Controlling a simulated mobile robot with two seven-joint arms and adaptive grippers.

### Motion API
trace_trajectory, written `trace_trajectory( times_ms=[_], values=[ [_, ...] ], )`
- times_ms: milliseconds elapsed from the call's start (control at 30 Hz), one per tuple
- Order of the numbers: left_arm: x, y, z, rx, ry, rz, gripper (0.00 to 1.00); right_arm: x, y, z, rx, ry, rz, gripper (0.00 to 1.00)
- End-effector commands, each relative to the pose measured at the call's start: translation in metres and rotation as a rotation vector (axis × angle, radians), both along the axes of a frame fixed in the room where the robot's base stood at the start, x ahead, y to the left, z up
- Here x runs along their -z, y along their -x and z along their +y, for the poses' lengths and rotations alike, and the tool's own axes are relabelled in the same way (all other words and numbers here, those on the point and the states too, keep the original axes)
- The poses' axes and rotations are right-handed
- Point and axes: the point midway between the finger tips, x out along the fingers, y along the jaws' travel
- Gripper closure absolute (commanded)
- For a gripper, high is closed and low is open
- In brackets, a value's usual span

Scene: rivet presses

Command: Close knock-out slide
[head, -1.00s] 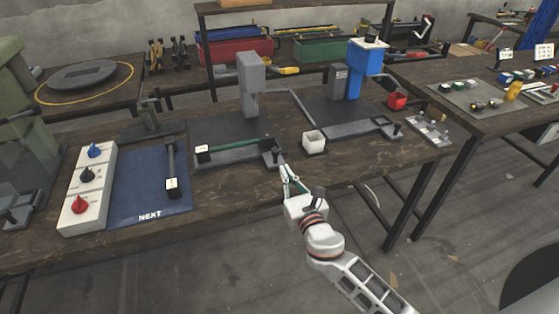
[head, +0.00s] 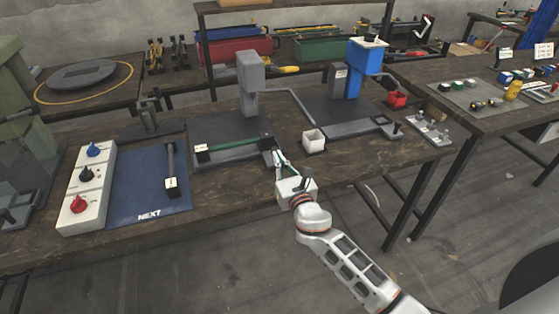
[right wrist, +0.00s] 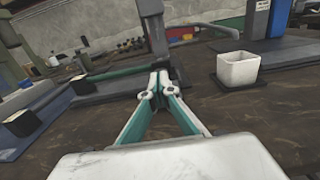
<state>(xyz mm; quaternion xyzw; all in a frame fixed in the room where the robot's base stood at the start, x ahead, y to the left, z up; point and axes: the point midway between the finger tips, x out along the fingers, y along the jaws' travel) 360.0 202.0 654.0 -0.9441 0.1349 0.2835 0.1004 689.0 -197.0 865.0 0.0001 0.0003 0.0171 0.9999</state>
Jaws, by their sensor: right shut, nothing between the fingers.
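The grey press (head: 251,85) stands mid-table on a dark plate. In front of it lies a low slide rail (head: 230,146) with a green strip, a pale tag at its left end and a dark block at its right end. My right gripper (head: 279,157) is shut and empty at the rail's right end; I cannot tell whether it touches. In the right wrist view its closed fingertips (right wrist: 160,82) overlap a dark upright part, with the green strip to their left. A second rail (head: 350,130) lies before the blue press (head: 354,73). My left gripper is out of view.
A white square cup (head: 313,140) stands close right of my right gripper. A thin grey rod (head: 292,105) slants from the grey press toward it. A blue mat (head: 150,190) and a white knob panel (head: 88,190) lie left. The table's front edge is just below my gripper.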

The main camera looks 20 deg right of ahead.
Motion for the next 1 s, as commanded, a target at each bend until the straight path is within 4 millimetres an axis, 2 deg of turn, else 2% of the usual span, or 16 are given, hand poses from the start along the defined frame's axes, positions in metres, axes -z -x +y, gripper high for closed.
trace_trajectory(
  times_ms=[267, 600, 767, 1000],
  values=[
    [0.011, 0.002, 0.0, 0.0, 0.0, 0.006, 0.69, 0.0, -0.048, 0.001, 0.001, 0.002, -0.003, 1.0],
    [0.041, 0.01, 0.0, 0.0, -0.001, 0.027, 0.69, 0.003, -0.117, 0.004, 0.0, 0.001, 0.0, 1.0],
    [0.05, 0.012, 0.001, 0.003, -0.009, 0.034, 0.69, 0.003, -0.138, 0.005, 0.001, 0.001, 0.001, 1.0],
    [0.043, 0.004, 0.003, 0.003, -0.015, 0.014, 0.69, 0.0, -0.151, 0.005, 0.0, 0.0, 0.0, 1.0]
  ],
)
